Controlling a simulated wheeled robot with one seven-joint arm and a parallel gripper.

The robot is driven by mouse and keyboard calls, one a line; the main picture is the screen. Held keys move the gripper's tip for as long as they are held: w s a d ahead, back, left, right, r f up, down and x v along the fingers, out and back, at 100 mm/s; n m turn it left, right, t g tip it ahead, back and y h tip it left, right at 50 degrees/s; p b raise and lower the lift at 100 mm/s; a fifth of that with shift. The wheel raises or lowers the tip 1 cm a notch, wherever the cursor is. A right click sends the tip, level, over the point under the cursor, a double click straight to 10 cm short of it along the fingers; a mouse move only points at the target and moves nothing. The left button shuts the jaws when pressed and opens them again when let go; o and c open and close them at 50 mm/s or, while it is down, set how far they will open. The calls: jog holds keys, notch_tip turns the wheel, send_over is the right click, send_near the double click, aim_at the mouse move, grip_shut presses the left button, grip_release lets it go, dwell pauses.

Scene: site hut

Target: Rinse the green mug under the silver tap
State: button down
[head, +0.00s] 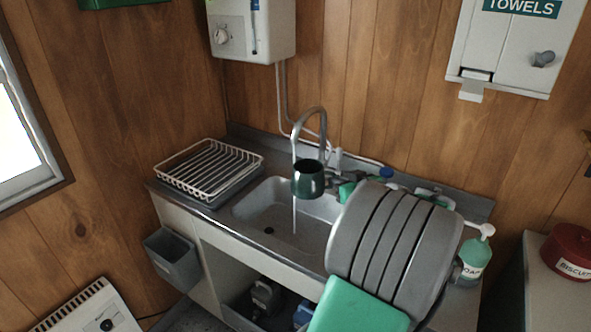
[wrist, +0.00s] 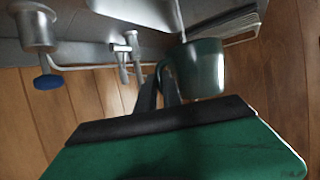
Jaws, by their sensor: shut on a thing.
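The green mug (head: 308,182) hangs upright above the sink basin, its dark opening facing up; it also shows in the wrist view (wrist: 207,68). The silver tap (head: 322,122) arches over it. A thin stream of water (head: 294,217) falls from the spout along the mug's left side and shows below it down to the basin. I cannot tell whether it enters the mug or passes beside it. My gripper (wrist: 168,92) is shut on the mug at its handle side, with dark fingers. In the head view my arm hides much of the gripper.
The steel sink (head: 255,205) has a white dish rack (head: 208,168) on its left drainer. A blue knob (wrist: 47,82) is near the tap. A soap bottle (head: 474,255) stands at the right. A white heater (head: 250,30) and towel dispenser (head: 512,45) hang on the wall.

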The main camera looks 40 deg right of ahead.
jog(key=shift+r, duration=0.1)
jog(key=s+a+r, duration=0.1)
jog(key=s+r, duration=0.3)
jog(key=shift+s+a+p, duration=0.35)
dwell(0.6)
